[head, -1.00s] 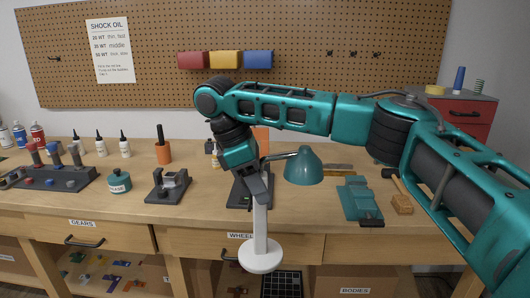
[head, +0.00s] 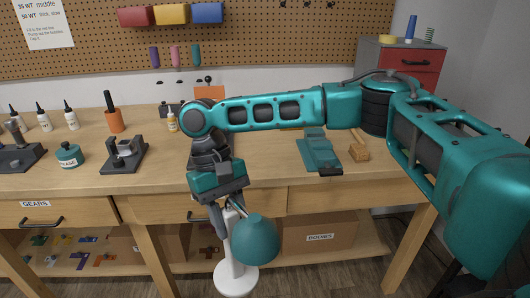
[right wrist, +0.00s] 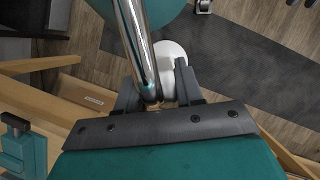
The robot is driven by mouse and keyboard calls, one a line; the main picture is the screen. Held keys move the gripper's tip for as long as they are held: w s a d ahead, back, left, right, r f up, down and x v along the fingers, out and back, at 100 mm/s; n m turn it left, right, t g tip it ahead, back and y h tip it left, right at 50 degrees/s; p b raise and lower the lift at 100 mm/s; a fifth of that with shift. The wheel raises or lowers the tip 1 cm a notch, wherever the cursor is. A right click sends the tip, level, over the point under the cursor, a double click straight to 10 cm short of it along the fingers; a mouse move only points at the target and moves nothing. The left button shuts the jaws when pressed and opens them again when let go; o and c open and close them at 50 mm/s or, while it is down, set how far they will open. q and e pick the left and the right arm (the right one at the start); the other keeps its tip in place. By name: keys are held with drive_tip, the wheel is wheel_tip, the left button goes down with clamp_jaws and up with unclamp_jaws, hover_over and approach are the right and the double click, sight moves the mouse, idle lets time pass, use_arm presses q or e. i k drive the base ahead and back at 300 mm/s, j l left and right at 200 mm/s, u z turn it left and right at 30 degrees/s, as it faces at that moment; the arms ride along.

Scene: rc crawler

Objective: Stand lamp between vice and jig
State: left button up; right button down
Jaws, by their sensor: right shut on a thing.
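The lamp has a teal shade (head: 256,240), a white post and a round white base (head: 236,280). My right gripper (head: 226,218) is shut on the upper post. The lamp hangs about upright in front of the bench, its base below the worktop. The right wrist view shows the white base (right wrist: 172,56) beyond the fingers (right wrist: 160,92) and a metal arm. The teal vice (head: 318,150) lies on the worktop right of my gripper. A dark grey fixture (head: 124,155), which looks like the jig, stands to the left. My left gripper is out of view.
The bench (head: 265,165) has bare worktop between fixture and vice, partly hidden by my right arm. A grease pot (head: 69,156) and orange holder (head: 114,120) stand left. Drawers and an open shelf are below.

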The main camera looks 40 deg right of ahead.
sight(266, 156)
drive_tip(key=i+z, duration=0.5)
drive_tip(key=z, duration=0.25)
